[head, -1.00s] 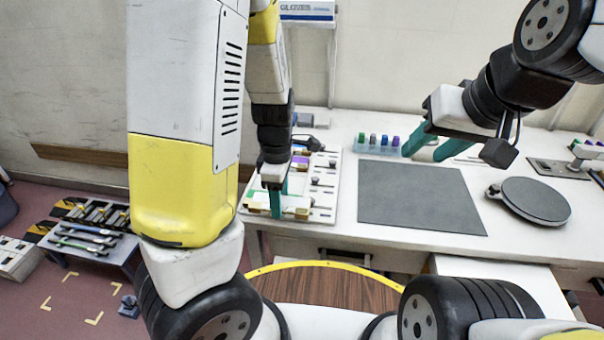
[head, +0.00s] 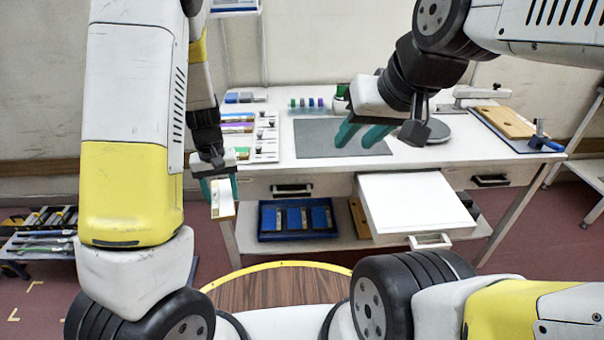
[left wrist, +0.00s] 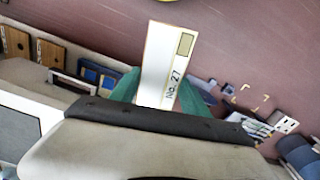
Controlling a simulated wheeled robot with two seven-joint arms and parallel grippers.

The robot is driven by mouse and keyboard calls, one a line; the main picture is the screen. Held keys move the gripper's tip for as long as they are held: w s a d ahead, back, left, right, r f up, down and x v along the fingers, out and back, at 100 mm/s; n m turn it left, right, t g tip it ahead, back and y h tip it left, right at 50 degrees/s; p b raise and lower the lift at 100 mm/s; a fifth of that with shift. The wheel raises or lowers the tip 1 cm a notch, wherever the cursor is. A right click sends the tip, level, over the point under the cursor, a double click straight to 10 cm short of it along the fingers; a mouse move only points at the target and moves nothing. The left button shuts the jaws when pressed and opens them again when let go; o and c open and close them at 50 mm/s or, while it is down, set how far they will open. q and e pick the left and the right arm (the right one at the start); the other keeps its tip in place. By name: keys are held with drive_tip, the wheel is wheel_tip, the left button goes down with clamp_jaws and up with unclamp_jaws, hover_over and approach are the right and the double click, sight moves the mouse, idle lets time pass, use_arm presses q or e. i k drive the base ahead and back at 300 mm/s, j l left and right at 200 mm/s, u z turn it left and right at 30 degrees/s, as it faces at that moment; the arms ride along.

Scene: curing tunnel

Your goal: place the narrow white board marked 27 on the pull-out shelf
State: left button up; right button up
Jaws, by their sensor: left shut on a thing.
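The narrow white board (head: 222,198) is held by my left gripper (head: 220,188), off the table's front left edge and above the floor. In the left wrist view the board (left wrist: 164,60) shows "No. 27" and a tan square near its far end, with green fingers (left wrist: 160,92) shut on both sides. The pull-out shelf (head: 415,200), a white slab with a handle, sticks out from the table front, right of my left gripper. Its top is bare. My right gripper (head: 362,136) is open and empty above the table near the grey mat.
A rack of coloured pieces (head: 262,140) stands on the table's left side. The grey mat (head: 330,142) is clear. A blue tray (head: 298,218) sits on the lower shelf. A drawer handle (head: 291,190) is left of the pull-out shelf.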

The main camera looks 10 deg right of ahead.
sight(413, 198)
drive_tip(key=l, duration=1.05)
drive_tip(key=i+l, duration=0.1)
drive_tip(key=l, duration=0.9)
drive_tip(key=k+z, duration=0.05)
